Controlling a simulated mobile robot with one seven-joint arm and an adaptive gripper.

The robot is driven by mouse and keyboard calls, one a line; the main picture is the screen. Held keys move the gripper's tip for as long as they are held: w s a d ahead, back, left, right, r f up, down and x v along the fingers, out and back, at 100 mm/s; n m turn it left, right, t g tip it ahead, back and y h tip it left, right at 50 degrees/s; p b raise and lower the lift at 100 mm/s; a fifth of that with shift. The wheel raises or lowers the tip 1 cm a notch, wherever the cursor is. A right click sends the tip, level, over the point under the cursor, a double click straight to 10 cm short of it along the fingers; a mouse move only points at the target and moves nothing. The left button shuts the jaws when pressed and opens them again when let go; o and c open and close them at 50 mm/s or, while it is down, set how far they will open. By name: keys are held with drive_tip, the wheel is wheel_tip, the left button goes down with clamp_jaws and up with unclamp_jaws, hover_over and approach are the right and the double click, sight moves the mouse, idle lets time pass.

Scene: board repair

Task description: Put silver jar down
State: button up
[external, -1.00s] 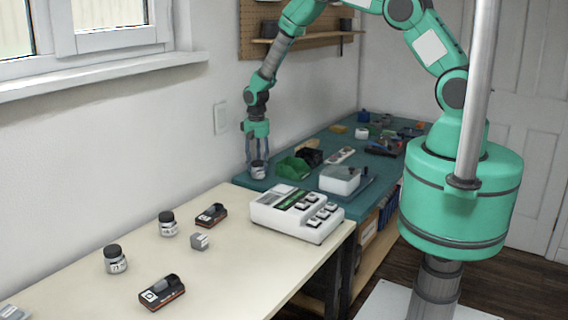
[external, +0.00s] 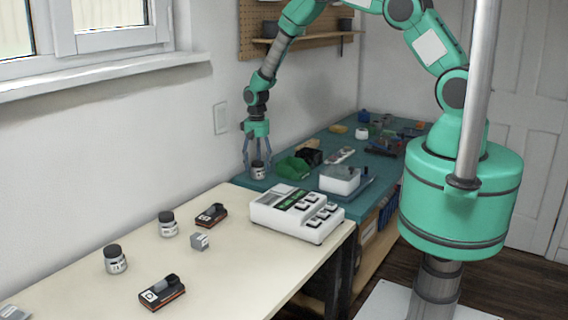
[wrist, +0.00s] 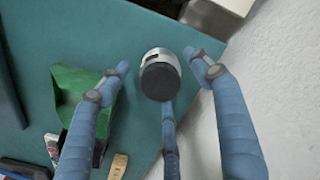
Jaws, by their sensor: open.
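The silver jar (external: 258,171) with a dark lid stands upright on the near left corner of the teal mat. It also shows from above in the wrist view (wrist: 160,72). My gripper (external: 257,170) is open around the jar, pointing down. In the wrist view my gripper (wrist: 163,75) has its fingers spread to the left, right and below the jar, with gaps at the left and right sides. Whether the lower finger touches the jar I cannot tell.
A green bin (external: 294,168) stands just right of the jar, and the wall is close on the left. A white device (external: 298,212) sits on the cream table (external: 225,275) in front. Two similar jars (external: 115,259) (external: 168,224) stand on that table.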

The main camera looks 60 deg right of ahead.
wheel_tip(320, 180, up, 12)
idle(0.6)
drive_tip(key=shift+r, duration=0.15)
idle(0.4)
wheel_tip(320, 180, up, 18)
drive_tip(key=n+t, duration=0.1)
hover_over(258, 162)
drive_tip(key=s+a, duration=0.2)
drive_tip(key=s, duration=0.3)
drive_tip(key=s+a+r+n+t, duration=0.1)
drive_tip(key=s+r+t, duration=0.1)
drive_tip(key=s+r, duration=1.1)
drive_tip(key=s+a+r+n+t, duration=0.1)
drive_tip(key=s+r, duration=0.3)
drive_tip(key=s, duration=0.5)
drive_tip(key=s+a+r+n, duration=0.1)
drive_tip(key=s+r, duration=0.3)
drive_tip(key=s, duration=0.5)
drive_tip(key=s+a+r+n+t, duration=0.1)
drive_tip(key=s+r, duration=0.3)
drive_tip(key=s, duration=0.6)
drive_tip(key=shift+t, duration=0.3)
drive_tip(key=shift+f, duration=0.15)
